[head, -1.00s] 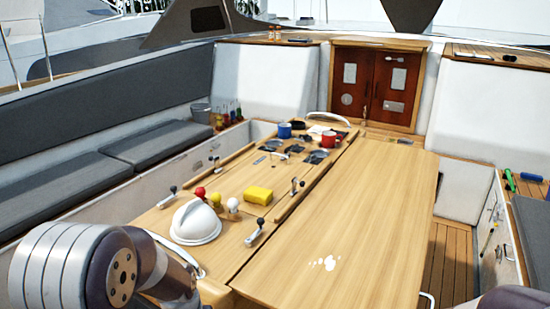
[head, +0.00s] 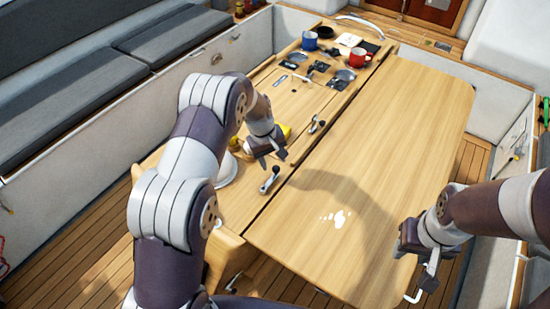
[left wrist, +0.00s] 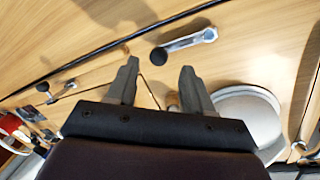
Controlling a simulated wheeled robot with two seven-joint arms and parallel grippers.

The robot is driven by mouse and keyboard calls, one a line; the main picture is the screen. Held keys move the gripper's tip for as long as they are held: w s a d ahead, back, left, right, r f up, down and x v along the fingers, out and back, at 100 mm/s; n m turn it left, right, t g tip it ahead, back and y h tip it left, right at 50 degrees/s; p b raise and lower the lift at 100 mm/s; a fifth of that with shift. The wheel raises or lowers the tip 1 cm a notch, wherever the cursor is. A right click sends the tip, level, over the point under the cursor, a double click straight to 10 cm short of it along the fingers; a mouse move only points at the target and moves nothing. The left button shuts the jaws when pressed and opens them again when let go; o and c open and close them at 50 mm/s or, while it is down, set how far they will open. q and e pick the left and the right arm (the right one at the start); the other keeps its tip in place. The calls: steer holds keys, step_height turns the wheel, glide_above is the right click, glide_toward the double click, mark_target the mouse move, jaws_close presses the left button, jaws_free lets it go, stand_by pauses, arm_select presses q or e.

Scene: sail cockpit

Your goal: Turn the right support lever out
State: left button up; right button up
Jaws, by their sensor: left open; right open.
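My left gripper (head: 268,155) is open and empty above the left part of the wooden table (head: 330,225). A metal lever with a black knob (head: 270,180) lies on the tabletop just below it. This lever also shows beyond the open fingers in the left wrist view (left wrist: 185,42). A second knobbed lever (head: 317,123) sits farther back. My right gripper (head: 413,268) is open near the table's right edge. A white bent lever (head: 415,297) sticks out below that edge, close to it. I cannot tell by look which lever is the right support lever.
A white dome (left wrist: 247,115) is partly hidden behind my left arm. A blue mug (head: 309,41), a red mug (head: 361,58) and small dark items stand at the table's far end. The right table leaf is mostly clear. Grey bench cushions (head: 60,100) lie at left.

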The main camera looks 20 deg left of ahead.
mark_target(275, 167)
arm_select(q)
steer(key=f, duration=0.2)
steer(key=w+f, duration=0.1)
steer(key=shift+w+d+p, duration=0.1)
steer(key=shift+d+p, duration=0.15)
steer(key=shift+p, duration=0.05)
steer(key=shift+f, duration=0.25)
steer(key=shift+s+d+r, duration=0.1)
steer(key=shift+s, duration=0.35)
steer(key=shift+w, duration=0.15)
steer(key=shift+c, duration=0.9)
steer(key=shift+w+f, duration=0.1)
steer(key=shift+f, duration=0.1)
jaws_close()
